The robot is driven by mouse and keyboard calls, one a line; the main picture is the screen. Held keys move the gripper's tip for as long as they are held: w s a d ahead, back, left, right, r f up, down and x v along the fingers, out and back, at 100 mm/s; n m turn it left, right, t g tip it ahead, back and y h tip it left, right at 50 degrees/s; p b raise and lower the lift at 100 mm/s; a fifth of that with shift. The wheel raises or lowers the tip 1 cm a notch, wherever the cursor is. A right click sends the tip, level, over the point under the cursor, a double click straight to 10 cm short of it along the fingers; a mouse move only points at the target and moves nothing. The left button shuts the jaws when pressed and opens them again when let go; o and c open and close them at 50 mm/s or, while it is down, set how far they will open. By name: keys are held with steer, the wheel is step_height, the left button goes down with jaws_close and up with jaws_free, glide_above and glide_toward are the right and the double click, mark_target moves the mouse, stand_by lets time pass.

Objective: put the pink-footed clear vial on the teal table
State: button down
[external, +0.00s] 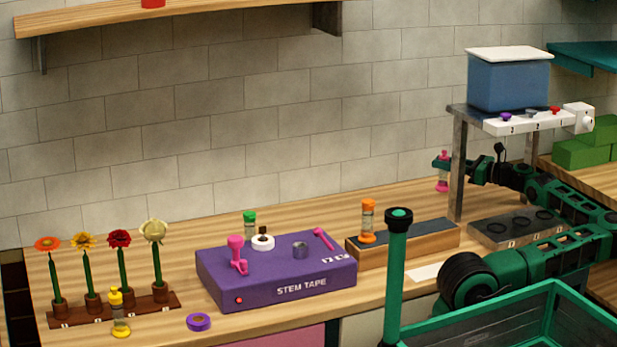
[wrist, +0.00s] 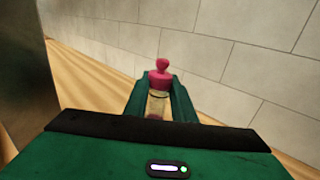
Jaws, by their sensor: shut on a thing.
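The clear vial with pink ends (external: 442,185) is in my gripper (external: 441,162), held above the wooden counter left of the metal stand. In the wrist view, the vial's pink end (wrist: 160,68) sticks out beyond the green fingers of my gripper (wrist: 160,82), and its clear body is between them. My gripper is shut on it. A teal slab (external: 590,57), perhaps the teal table, shows only partly at the top right edge, far from my gripper; what bears it is out of frame.
The metal stand (external: 458,165) with a blue tank (external: 508,82) rises close beside my gripper; the tiled wall is behind. A purple stem tape box (external: 275,283), an orange-capped vial (external: 367,222) and flowers in a rack (external: 75,317) stand further left. Green blocks (external: 583,152) are at right.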

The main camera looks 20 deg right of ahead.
mark_target(444, 174)
steer(key=shift+f, duration=1.8)
steer(key=c, duration=1.5)
jaws_free()
steer(key=v, duration=1.2)
